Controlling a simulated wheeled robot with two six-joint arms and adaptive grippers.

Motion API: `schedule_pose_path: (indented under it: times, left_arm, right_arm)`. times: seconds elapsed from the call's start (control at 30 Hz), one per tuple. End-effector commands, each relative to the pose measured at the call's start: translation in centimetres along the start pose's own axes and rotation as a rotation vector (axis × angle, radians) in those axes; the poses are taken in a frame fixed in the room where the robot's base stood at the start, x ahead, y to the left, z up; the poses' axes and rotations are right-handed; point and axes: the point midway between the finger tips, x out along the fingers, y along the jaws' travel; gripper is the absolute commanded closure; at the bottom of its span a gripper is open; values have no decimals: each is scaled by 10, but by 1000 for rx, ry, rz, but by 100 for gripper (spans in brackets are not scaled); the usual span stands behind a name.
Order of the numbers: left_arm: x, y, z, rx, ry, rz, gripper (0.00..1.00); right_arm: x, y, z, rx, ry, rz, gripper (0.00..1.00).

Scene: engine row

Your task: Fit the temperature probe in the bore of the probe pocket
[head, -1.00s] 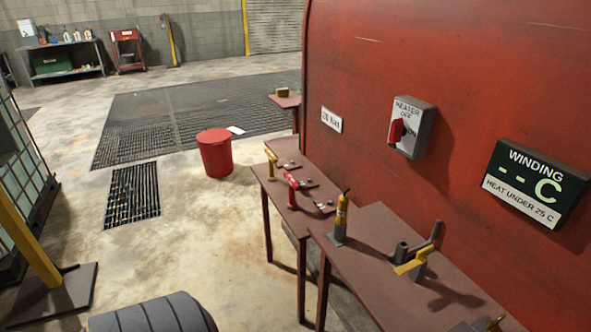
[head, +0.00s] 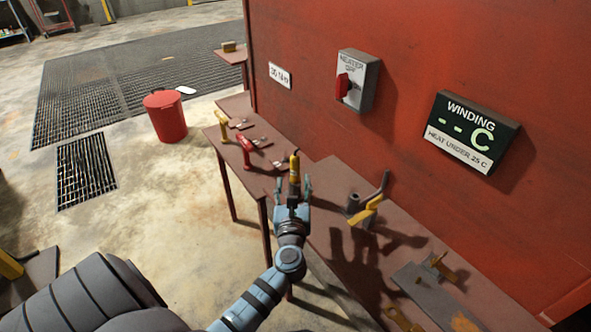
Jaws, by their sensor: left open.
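The temperature probe (head: 294,168), yellow with a dark tip, stands upright near the left edge of the brown shelf. My left gripper (head: 293,186) is open, with one finger to each side of the probe as seen from the head. I cannot tell whether the fingers touch it. The gripper hides the probe's lower part and its holder. What looks like the probe pocket (head: 353,202), a short dark upright cylinder, stands on the shelf to the right, beside a yellow lever and a bent grey rod. My right gripper is not in view.
The brown shelf (head: 392,240) runs along the red machine wall (head: 420,60). A grey plate with small brass parts (head: 425,288) lies at the lower right. Yellow and red handled tools (head: 245,150) stand on the farther shelf. A red bin (head: 166,117) stands on the floor.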

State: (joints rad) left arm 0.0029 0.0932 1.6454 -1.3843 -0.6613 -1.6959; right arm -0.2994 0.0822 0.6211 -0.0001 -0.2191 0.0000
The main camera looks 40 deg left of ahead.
Motion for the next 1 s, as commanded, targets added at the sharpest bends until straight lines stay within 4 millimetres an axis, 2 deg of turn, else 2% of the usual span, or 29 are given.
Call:
schedule_pose_path:
  times: [0.1,0.27,0.43,0.53,0.7,1.0]
  left_arm:
    - [25,0,-2,0,0,-1,51]
    - [46,-2,-3,-2,1,-1,51]
    - [79,-4,-5,-3,2,-1,51]
    - [86,-3,-4,-4,4,-1,51]
    - [86,-3,-4,-4,4,-2,53]
    - [86,-4,-4,-4,4,-2,100]
  right_arm:
    - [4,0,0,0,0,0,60]
    - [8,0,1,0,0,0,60]
    - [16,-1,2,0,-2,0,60]
    - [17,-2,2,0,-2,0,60]
    - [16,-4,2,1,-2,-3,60]
    - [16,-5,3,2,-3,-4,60]
